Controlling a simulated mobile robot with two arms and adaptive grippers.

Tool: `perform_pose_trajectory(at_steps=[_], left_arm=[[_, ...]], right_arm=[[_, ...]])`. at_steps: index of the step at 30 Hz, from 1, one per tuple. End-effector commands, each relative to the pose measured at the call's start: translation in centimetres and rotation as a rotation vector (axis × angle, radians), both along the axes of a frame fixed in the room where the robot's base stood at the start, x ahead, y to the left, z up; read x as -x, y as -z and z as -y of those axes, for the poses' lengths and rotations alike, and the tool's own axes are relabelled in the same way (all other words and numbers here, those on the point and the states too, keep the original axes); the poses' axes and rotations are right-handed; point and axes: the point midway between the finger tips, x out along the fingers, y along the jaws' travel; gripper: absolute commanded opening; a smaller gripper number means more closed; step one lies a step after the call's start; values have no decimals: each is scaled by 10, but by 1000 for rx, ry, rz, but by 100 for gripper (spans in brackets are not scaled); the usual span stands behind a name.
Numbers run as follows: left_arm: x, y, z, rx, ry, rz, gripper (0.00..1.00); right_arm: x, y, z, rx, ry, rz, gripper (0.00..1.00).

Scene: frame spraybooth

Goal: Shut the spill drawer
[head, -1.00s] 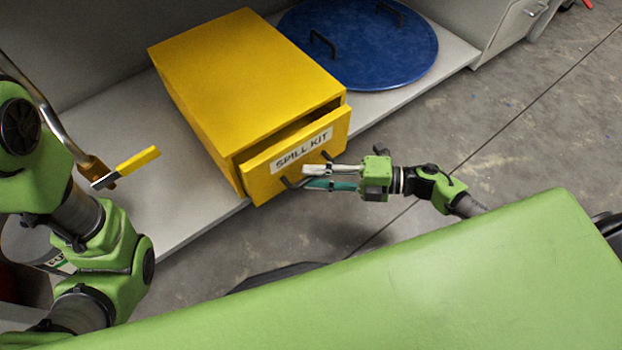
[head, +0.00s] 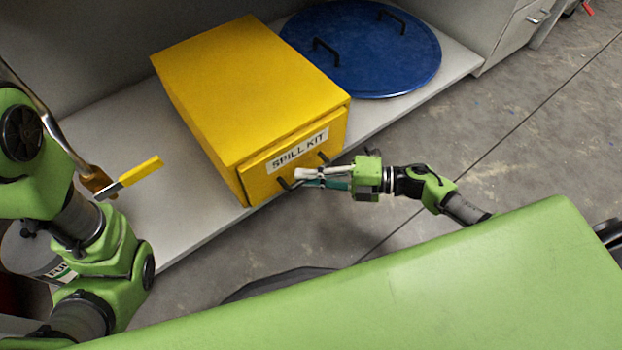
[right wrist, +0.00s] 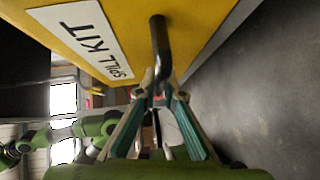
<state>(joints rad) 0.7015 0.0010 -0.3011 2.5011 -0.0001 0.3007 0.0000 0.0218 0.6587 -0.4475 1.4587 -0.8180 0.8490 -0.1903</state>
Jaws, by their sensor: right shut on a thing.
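The yellow spill kit cabinet (head: 245,85) stands on a grey shelf. Its drawer front (head: 258,185), labelled SPILL KIT, sits nearly flush with the cabinet, and no open gap shows above it. The drawer has a black bar handle (right wrist: 160,45). My right gripper (head: 300,178) is shut on the handle, its fingers on either side of the bar in the right wrist view (right wrist: 155,88). My left arm shows at the left of the head view, but its gripper is not in view.
A round blue lid (head: 362,55) with black handles lies behind the cabinet on the shelf (head: 160,215). A yellow-handled lever (head: 140,170) on a metal pipe stands at the left, close to my left arm.

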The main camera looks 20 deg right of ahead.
Motion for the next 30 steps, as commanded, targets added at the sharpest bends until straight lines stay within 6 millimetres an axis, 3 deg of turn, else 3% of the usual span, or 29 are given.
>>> perform_pose_trajectory(at_steps=[10, 11, 12, 23, 30], left_arm=[[-3, -1, 0, 0, -2, -6, 100], [-3, -1, 0, 0, -2, -5, 100], [-2, -1, 0, 0, -2, -5, 100], [-1, -1, -1, 4, 1, -6, 100], [-1, -1, -1, 2, 0, -5, 100]], right_arm=[[-8, 0, -2, 1, 7, 2, 0], [-9, 0, -2, 1, 8, 2, 16], [-8, 0, -2, 1, 7, 2, 26], [-5, -1, 2, 1, 3, 1, 26], [12, -4, 39, 5, 3, -3, 26]])
